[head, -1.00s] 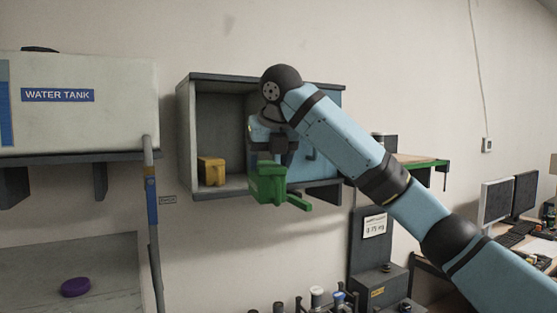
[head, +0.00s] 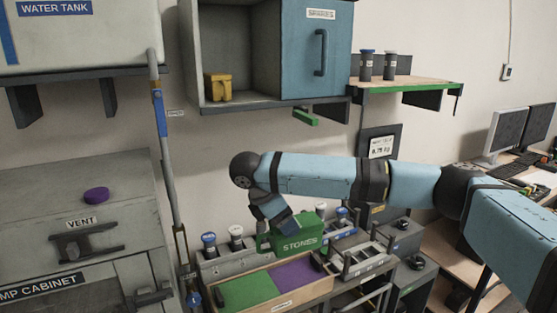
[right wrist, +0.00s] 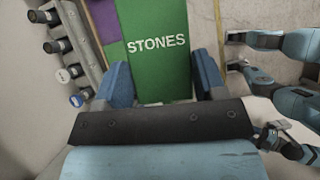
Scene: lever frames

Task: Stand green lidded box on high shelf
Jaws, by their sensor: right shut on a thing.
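The green box (head: 298,238), marked STONES, is held by my right gripper (head: 282,222) low above the wooden tray. In the right wrist view the green box (right wrist: 157,45) lies between the two blue fingers of my right gripper (right wrist: 165,88), which is shut on it. Its lid cannot be made out clearly. A wall shelf (head: 410,84) with a green front edge is at the upper right, well above the box. My left gripper is not in the head view; blue arm parts at the right of the wrist view do not show its jaws clearly.
Two dark canisters (head: 366,65) stand at the shelf's left; its right half looks clear. The SPARES cabinet (head: 317,55) has an open left bay with a yellow bin (head: 217,87). The tray (head: 290,295) has green and purple areas. Capped bottles (head: 236,238) stand beside it.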

